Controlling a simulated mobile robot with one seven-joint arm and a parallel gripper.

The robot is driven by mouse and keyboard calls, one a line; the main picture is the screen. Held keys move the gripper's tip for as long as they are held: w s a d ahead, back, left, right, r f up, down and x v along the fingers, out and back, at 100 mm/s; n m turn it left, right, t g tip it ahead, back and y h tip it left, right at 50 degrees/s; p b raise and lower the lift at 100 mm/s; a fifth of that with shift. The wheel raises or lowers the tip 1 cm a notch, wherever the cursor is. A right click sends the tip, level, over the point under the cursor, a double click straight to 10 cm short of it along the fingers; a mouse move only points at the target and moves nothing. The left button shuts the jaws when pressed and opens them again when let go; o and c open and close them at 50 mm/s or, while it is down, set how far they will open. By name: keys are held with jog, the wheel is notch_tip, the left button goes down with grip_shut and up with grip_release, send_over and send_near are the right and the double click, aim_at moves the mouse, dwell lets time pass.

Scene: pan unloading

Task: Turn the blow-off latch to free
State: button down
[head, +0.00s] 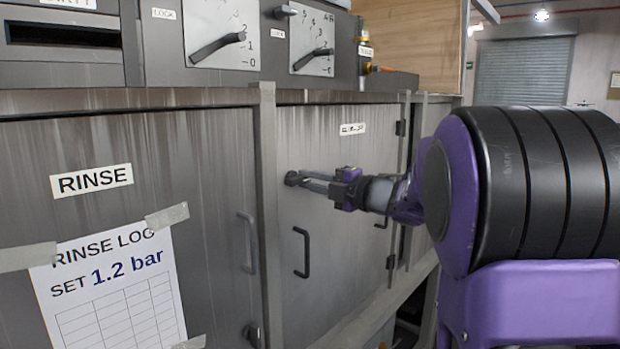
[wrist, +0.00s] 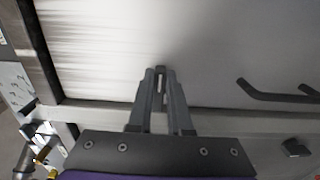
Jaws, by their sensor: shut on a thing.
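The blow-off latch (head: 292,178) is a small dark piece at the left side of the middle cabinet door (head: 325,215). That door has a small label (head: 352,129) too small to read surely. My gripper (head: 308,182) reaches in from the right, its fingers closed on the latch. In the wrist view the two grey fingers (wrist: 158,78) run nearly together against the door, with a bit of the latch (wrist: 161,70) at their tips. The fingers hide most of the latch, so I cannot tell its exact angle.
A black handle (head: 302,252) sits below the latch on the same door. The rinse door (head: 190,240) on the left has its own handle (head: 247,243), a low dark latch (head: 251,334) and a taped log sheet (head: 115,290). The doors look closed.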

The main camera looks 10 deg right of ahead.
dwell(0.3)
jog(key=c, duration=0.8)
grip_release()
jog(key=shift+c, duration=0.2)
jog(key=b+v, duration=0.1)
jog(key=v, duration=1.6)
jog(key=shift+s, duration=0.2)
jog(key=shift+d, duration=0.1)
